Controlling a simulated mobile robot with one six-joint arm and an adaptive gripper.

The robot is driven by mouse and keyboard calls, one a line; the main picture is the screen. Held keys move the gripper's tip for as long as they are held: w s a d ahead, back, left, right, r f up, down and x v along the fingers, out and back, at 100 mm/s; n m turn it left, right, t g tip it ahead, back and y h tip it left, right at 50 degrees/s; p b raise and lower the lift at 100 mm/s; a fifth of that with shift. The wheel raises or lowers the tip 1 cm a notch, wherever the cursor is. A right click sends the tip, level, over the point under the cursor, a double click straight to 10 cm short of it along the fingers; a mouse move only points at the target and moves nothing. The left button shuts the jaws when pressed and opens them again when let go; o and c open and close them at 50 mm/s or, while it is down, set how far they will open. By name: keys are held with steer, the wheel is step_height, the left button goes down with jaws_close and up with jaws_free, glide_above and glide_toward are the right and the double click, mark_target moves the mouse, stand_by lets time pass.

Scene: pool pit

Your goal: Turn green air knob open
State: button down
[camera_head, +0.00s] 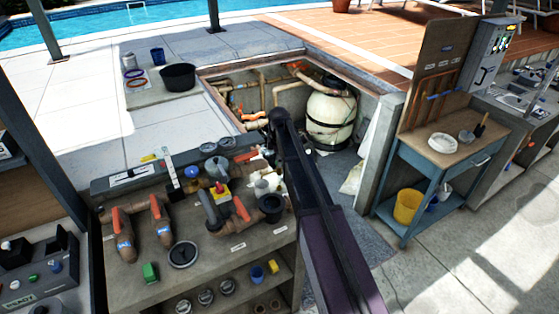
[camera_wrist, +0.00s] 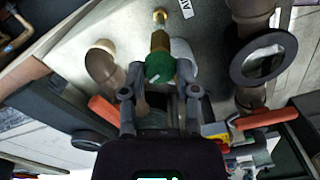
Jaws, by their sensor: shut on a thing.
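The green air knob (camera_wrist: 160,68) is a round green knob on a brass fitting (camera_wrist: 160,40) in the wrist view. My gripper (camera_wrist: 160,82) is shut on the green knob, with one grey finger on each side of it. The lower part of the knob lies between the fingers and is partly hidden. In the head view my dark arm reaches over the bench, and the knob cannot be made out there.
Pipes with orange-red handles (camera_head: 119,221) stand on the bench (camera_head: 240,268). An orange-red handle (camera_wrist: 262,119) and a black ring flange (camera_wrist: 264,57) are close to the right of my gripper. A white label (camera_wrist: 186,8) is beside the brass fitting. A filter tank (camera_head: 330,118) stands in the pit.

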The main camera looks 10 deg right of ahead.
steer(key=shift+s+n, duration=0.15)
steer(key=shift+n, duration=0.15)
steer(key=shift+c, duration=1.7)
jaws_free()
